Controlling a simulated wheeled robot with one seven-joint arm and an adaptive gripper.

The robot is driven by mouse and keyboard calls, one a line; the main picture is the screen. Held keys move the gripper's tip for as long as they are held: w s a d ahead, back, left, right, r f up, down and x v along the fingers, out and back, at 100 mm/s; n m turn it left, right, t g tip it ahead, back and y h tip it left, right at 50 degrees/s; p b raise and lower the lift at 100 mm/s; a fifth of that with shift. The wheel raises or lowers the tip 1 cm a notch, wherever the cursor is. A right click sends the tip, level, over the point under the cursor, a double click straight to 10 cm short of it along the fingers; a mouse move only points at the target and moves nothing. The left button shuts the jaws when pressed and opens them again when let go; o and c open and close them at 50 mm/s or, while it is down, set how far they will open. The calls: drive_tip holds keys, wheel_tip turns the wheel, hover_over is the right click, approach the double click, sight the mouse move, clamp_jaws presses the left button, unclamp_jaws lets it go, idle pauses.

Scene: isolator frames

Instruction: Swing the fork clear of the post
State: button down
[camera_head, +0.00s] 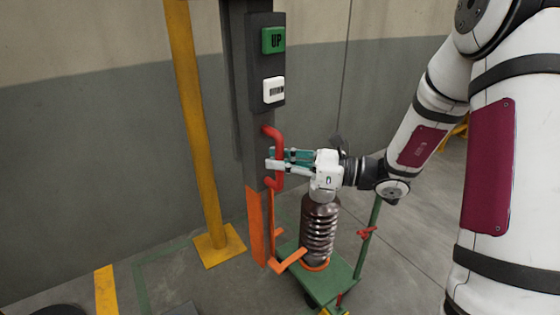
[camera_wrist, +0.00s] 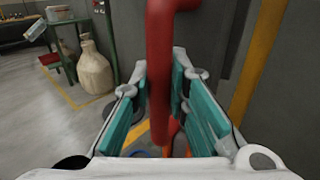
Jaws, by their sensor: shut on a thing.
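The orange fork (camera_head: 288,262) sits low on a dark upright carriage (camera_head: 258,130). Its prongs reach toward the foot of a brown ribbed post (camera_head: 318,228), which stands upright on a green cart (camera_head: 340,275). An orange ring shows at the post's foot; I cannot tell whether the fork touches it. A red handle (camera_head: 278,145) is fixed to the carriage's side. My gripper (camera_head: 275,160) is shut on this handle, above and left of the post. In the wrist view the red handle (camera_wrist: 160,80) runs between the teal finger pads. My wrist hides the post's top.
A yellow column (camera_head: 195,120) stands left of the carriage, near a grey wall. The carriage bears a green UP sign (camera_head: 273,40) and a white switch (camera_head: 274,90). The cart's green upright (camera_head: 370,235) rises right of the post. Floor at left is mostly open.

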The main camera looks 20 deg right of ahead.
drive_tip(key=c, duration=1.5)
unclamp_jaws()
drive_tip(key=shift+c, duration=0.2)
drive_tip(key=shift+d, duration=0.1)
drive_tip(key=v, duration=1.2)
